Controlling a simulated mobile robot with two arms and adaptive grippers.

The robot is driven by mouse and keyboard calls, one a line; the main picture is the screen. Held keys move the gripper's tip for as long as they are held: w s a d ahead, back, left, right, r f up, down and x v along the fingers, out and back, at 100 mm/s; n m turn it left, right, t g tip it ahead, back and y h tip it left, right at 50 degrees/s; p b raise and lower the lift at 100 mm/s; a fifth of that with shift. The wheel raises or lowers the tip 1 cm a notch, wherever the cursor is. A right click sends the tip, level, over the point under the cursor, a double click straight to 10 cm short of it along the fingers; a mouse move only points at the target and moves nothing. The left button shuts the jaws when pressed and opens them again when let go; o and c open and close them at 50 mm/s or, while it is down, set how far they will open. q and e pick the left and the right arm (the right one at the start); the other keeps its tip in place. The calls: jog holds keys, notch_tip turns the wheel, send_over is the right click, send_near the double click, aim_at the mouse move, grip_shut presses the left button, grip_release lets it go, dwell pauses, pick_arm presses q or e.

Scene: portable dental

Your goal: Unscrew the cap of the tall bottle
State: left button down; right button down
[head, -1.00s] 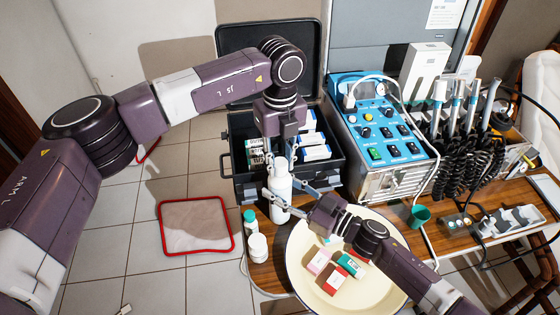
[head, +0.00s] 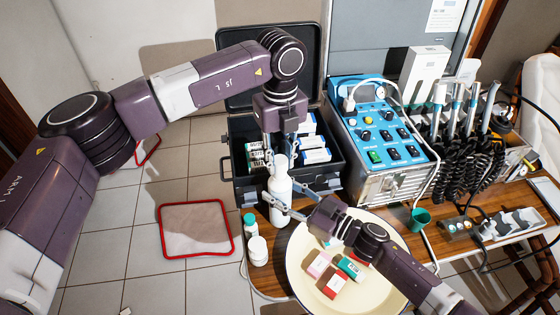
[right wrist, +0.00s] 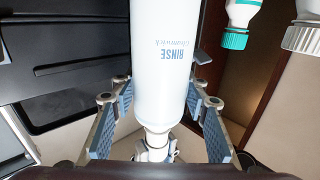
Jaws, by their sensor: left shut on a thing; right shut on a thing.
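The tall white bottle (head: 280,202) stands upright at the front of the open black case in the head view. In the right wrist view the bottle (right wrist: 163,70), marked RINSE, shows upside down with its neck at the bottom. My left gripper (head: 279,156) comes from above and is shut at the bottle's top; its fingers largely hide the cap. My right gripper (head: 283,205) is shut on the bottle's body from the right. Its fingers (right wrist: 162,100) flank the bottle on both sides in the right wrist view.
A teal-capped bottle (head: 250,224) and a white jar (head: 258,251) stand close at the left. A cream round tray (head: 385,285) with small boxes lies at the front right. The black case (head: 338,178) and blue dental unit (head: 375,120) stand behind. A red-edged mat (head: 195,230) lies left.

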aim_at(280, 160)
pick_arm(q)
jog(key=shift+r, duration=0.2)
jog(key=shift+r, duration=1.9)
pick_arm(e)
jog(key=c, duration=1)
grip_release()
jog(key=shift+c, duration=0.2)
